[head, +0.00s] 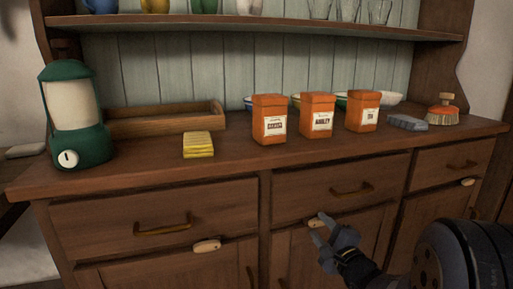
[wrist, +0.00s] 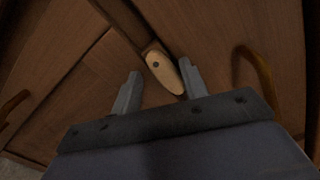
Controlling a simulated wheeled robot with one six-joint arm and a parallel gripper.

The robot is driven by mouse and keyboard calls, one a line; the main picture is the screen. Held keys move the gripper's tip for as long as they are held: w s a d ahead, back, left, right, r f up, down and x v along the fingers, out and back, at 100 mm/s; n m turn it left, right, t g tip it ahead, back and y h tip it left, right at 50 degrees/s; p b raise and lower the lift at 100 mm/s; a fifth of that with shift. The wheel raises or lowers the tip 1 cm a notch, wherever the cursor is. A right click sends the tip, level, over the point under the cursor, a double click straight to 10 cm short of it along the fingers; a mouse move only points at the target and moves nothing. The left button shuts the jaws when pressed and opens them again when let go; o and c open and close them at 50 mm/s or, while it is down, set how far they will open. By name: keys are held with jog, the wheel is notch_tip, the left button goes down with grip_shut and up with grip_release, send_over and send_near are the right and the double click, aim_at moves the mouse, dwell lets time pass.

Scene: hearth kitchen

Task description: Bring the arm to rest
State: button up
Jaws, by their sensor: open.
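My gripper (head: 318,228) is at the lower right of the head view, in front of the dresser's cupboard doors and below the middle drawer. Its two fingers are apart. In the wrist view my gripper (wrist: 158,85) shows its fingers spread, with a pale wooden turn-latch (wrist: 164,72) in the picture between them, close to the right finger. Whether that finger touches the latch I cannot tell. The same latch (head: 318,222) shows in the head view just by the fingertips. The gripper holds nothing.
On the dresser top (head: 230,165) stand a green lantern (head: 75,115), a wooden tray (head: 165,121), a yellow sponge (head: 198,145), three orange canisters (head: 317,116), bowls, a grey block (head: 407,122) and a brush (head: 443,110). Drawer handles (head: 352,190) stick out near my gripper.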

jog(key=shift+m, duration=0.4)
jog(key=shift+s+a, duration=0.1)
